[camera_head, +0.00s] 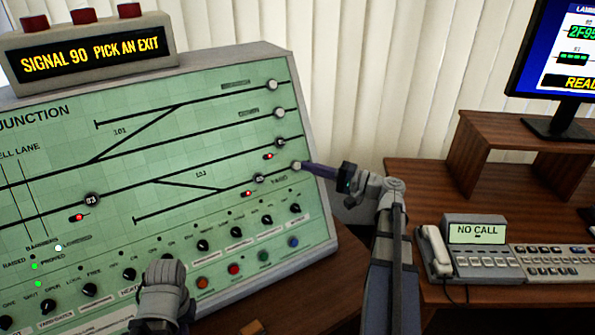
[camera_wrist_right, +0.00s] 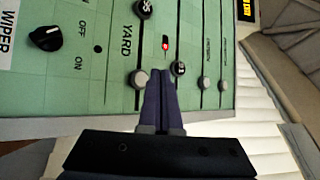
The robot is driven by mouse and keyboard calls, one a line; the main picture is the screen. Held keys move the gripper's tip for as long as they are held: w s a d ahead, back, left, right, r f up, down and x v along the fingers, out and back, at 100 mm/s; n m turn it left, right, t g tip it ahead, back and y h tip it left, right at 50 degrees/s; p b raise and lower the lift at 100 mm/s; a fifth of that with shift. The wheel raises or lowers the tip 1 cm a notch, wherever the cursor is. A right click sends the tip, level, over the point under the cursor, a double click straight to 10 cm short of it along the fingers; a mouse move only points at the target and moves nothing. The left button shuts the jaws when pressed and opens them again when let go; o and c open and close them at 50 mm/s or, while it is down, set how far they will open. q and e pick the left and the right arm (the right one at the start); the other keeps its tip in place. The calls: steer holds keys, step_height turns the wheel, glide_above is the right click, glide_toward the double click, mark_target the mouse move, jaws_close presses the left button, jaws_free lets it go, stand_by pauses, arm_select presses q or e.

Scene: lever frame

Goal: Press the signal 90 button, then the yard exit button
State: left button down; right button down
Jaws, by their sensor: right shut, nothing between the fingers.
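The green panel (camera_head: 120,190) carries a track diagram with white and dark round buttons. The yard exit button (camera_head: 297,165) is white, at the panel's right edge beside the YARD label; it also shows in the right wrist view (camera_wrist_right: 139,78). Dark numbered buttons sit nearby (camera_head: 280,142) (camera_head: 259,179); I cannot read which is 90. My right gripper (camera_head: 306,166) is shut and empty, its purple fingertips (camera_wrist_right: 160,75) right by the yard button; I cannot tell if they touch. My left gripper (camera_head: 165,290) is low in front of the panel, its fingers hidden.
The display (camera_head: 90,55) on top reads "SIGNAL 90 PICK AN EXIT". Several dark knobs (camera_head: 203,245) and coloured buttons (camera_head: 234,269) line the panel's lower part. A phone (camera_head: 437,250) reading "NO CALL", a keyboard (camera_head: 555,262) and a monitor (camera_head: 565,60) stand at right.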

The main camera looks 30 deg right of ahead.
arm_select(q)
steer(key=shift+f, duration=0.4)
arm_select(e)
steer(key=shift+w+f, duration=0.35)
steer(key=shift+w, duration=0.4)
arm_select(q)
steer(key=shift+f+b, duration=0.1)
steer(key=shift+b, duration=0.2)
arm_select(e)
steer(key=shift+w+f, duration=0.1)
stand_by(0.9)
arm_select(q)
steer(key=shift+f, duration=0.1)
arm_select(e)
steer(key=shift+w+f, duration=0.1)
steer(key=shift+w, duration=0.2)
